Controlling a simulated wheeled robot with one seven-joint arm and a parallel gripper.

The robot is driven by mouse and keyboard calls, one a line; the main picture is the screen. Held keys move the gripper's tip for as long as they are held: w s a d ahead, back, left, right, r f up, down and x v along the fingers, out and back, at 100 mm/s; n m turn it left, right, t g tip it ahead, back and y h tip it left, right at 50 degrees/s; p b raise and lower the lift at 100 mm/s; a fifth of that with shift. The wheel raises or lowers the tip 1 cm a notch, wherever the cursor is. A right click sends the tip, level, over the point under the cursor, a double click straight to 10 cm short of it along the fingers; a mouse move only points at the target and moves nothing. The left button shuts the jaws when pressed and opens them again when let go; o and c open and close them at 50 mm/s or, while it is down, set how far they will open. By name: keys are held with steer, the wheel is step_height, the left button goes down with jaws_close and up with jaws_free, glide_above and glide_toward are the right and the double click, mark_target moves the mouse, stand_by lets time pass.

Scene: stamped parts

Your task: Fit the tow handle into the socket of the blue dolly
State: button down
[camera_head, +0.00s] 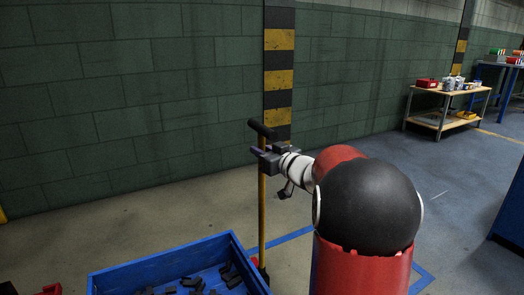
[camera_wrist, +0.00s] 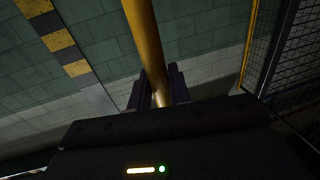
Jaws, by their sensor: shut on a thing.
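The tow handle (camera_head: 262,215) is a yellow pole with a black crossbar grip on top, standing about upright in the head view. My gripper (camera_head: 267,158) is shut on the pole just below the crossbar. In the wrist view the pole (camera_wrist: 144,35) passes between the two dark fingers (camera_wrist: 160,90). The pole's lower end meets a small dark and red piece (camera_head: 258,265) at the right side of a blue open bin (camera_head: 160,267). I cannot tell whether it is in a socket. A separate blue dolly is not clearly visible; the bin's lower part is cut off.
The bin holds several dark parts. Blue tape (camera_head: 290,237) marks the floor right of the pole. A green block wall with a striped yellow and black column (camera_head: 279,60) stands behind. A wooden-topped bench (camera_head: 447,92) stands at the far right. Red items lie at the lower left.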

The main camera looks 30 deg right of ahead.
steer(key=shift+f+b, duration=0.55)
steer(key=shift+f, duration=0.35)
steer(key=c, duration=1.2)
jaws_free()
steer(key=shift+c, duration=0.2)
steer(key=shift+o, duration=0.2)
steer(key=shift+f, duration=0.1)
steer(key=v, duration=0.8)
steer(key=shift+p, duration=0.45)
steer(key=shift+w, duration=0.1)
